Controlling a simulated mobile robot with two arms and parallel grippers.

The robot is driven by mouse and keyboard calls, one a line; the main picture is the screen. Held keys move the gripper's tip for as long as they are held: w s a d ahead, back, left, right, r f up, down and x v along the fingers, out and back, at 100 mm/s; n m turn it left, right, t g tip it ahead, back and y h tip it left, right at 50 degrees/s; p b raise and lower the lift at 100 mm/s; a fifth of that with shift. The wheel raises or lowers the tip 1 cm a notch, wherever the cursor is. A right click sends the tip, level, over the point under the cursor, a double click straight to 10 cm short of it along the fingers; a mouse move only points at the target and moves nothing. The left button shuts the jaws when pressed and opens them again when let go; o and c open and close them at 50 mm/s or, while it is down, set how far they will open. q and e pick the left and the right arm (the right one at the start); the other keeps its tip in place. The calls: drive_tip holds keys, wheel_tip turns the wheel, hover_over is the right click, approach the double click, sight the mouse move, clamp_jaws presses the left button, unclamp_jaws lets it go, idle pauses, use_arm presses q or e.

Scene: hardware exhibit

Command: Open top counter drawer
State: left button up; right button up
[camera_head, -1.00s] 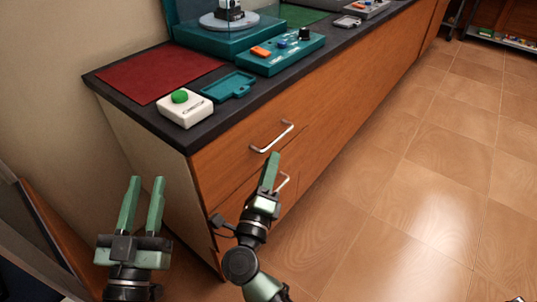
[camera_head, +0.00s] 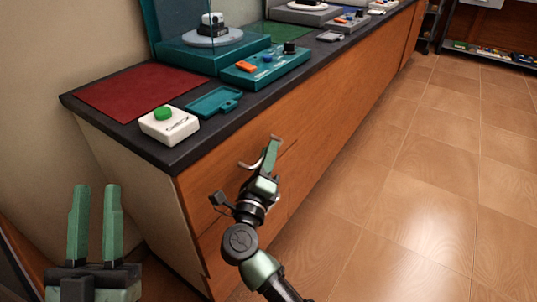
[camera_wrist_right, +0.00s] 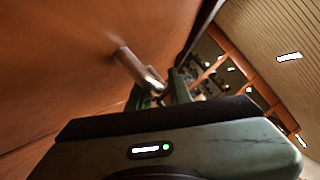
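The top counter drawer (camera_head: 212,166) has a wooden front that looks flush with the counter, just under the dark top. Its silver bar handle (camera_head: 247,166) shows in the head view, partly covered by my right gripper. My right gripper (camera_head: 271,152) is at this handle, its fingers overlapping the bar. In the right wrist view the handle (camera_wrist_right: 138,68) stands out from the wood and runs to the finger (camera_wrist_right: 178,87). I cannot tell if the fingers are closed on it. My left gripper (camera_head: 95,222) is open and empty, left of the counter's end.
On the dark countertop (camera_head: 140,135) are a white box with a green button (camera_head: 168,125), a teal tray (camera_head: 214,103), a red mat (camera_head: 135,90) and a teal control panel (camera_head: 262,70). The tiled floor (camera_head: 420,190) to the right is clear.

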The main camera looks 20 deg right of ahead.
clamp_jaws()
idle(1.4)
